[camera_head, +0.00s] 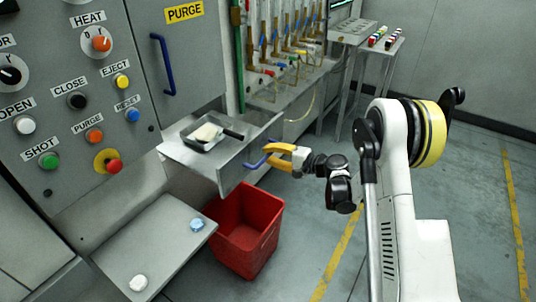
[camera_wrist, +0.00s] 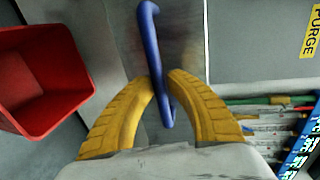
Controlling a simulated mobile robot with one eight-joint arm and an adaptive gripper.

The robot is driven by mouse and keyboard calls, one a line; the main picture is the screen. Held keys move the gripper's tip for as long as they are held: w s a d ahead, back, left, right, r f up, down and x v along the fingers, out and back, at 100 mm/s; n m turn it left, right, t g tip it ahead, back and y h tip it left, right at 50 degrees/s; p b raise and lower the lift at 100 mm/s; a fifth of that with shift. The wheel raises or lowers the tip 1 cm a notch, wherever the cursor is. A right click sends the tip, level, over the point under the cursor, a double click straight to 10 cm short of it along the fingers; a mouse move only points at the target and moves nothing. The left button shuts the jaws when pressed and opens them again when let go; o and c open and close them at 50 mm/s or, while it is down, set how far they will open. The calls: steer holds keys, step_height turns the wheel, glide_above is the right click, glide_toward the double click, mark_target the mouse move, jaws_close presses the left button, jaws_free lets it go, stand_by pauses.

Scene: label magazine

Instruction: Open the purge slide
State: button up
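The grey slide (camera_head: 226,168) juts out from the machine below the panel with the yellow PURGE label (camera_head: 184,13). A blue bar handle (camera_head: 256,162) is on its front face. My gripper (camera_head: 272,156) has its yellow fingers at this handle. In the wrist view the blue handle (camera_wrist: 151,38) runs between the two fingertips (camera_wrist: 162,80), which close in on it from both sides and appear to touch it. A dark pan (camera_head: 205,145) with a pale lump in it rests on top of the slide.
A red bin (camera_head: 246,232) stands on the floor below the slide. A grey shelf (camera_head: 155,245) with a white and a pale blue piece is at front left. Another blue handle (camera_head: 163,64) is on the panel above. Floor to the right is clear.

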steer(key=shift+o, duration=1.2)
steer(key=v, duration=1.2)
steer(key=shift+f, duration=0.1)
steer(key=s+a+r+n+g+h, duration=0.3)
steer(key=s+r+h, duration=0.3)
steer(key=s+r, duration=0.55)
steer(key=s+d+n+h, duration=0.2)
steer(key=s+h, duration=0.1)
steer(key=s, duration=0.6)
steer(key=s+d+r+n+h, duration=0.1)
steer(key=s+d+n+h, duration=0.1)
steer(key=s, duration=0.8)
steer(key=shift+s+d+n+t+h, duration=0.35)
steer(key=shift+d+h, duration=0.25)
steer(key=shift+d, duration=0.25)
